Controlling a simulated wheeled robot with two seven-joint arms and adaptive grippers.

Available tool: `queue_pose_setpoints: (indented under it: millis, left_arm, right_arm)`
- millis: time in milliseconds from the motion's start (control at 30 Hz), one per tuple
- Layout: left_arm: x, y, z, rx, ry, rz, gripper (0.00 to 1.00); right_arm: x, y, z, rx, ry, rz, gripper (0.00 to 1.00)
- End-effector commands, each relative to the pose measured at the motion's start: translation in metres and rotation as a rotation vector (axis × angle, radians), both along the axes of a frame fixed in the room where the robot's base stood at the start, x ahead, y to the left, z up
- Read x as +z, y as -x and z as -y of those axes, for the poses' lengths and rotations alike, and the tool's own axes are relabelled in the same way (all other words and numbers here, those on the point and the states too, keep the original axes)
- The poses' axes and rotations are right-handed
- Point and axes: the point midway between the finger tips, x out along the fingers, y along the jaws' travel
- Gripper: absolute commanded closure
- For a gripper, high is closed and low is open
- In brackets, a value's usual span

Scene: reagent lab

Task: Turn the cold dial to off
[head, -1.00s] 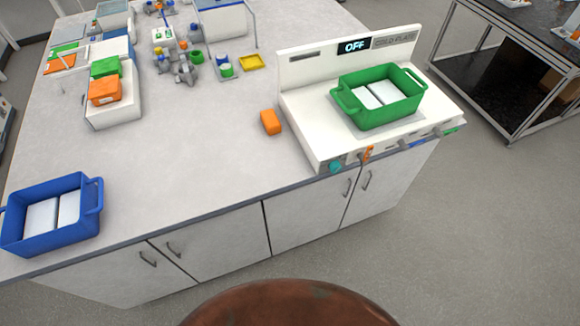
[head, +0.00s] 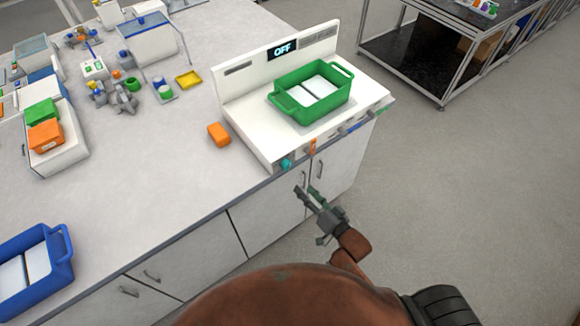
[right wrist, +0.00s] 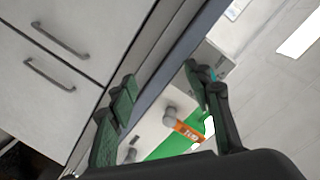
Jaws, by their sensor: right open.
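The white cold plate unit (head: 250,115) stands at the counter's right end, its display (head: 283,49) reading OFF. Along its front edge are a teal dial (head: 286,163), an orange-marked dial (head: 312,146), a blue-marked one (head: 352,127) and a green-marked one (head: 382,108). I cannot read which is the cold dial. My right gripper (head: 308,191) is open and empty, below and in front of the teal and orange dials, touching neither. In the right wrist view, the orange tag (right wrist: 188,131) and a grey knob (right wrist: 169,116) show beyond the open fingers (right wrist: 163,84).
A green basket (head: 285,101) holding white blocks sits on the unit. An orange block (head: 218,134) lies to its left. A blue basket (head: 64,272) stands at the counter's left front. Cabinet doors (head: 265,216) are below the counter edge; floor at right is clear.

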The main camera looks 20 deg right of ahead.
Motion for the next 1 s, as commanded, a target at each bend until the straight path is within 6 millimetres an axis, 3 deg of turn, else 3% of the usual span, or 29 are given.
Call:
queue_pose_setpoints:
  millis: [33,100,200,700,1000]
  left_arm:
    - [0.003,0.001,0.000,0.000,0.000,-0.001,1.00]
    - [0.005,0.001,0.000,0.001,0.000,-0.002,1.00]
    - [0.005,0.002,0.000,0.001,0.000,-0.002,1.00]
    - [0.003,0.003,0.000,0.001,0.000,-0.004,1.00]
    - [0.003,0.002,0.000,0.000,0.001,-0.003,1.00]
  right_arm:
    - [0.028,0.001,-0.005,0.010,-0.031,0.033,0.54]
    - [0.052,0.002,-0.010,0.019,-0.066,0.062,0.54]
    - [0.070,0.000,-0.015,0.028,-0.090,0.084,0.54]
    - [0.072,-0.062,-0.038,0.029,-0.093,0.088,0.54]
    - [0.071,-0.071,-0.041,0.030,-0.091,0.086,0.54]
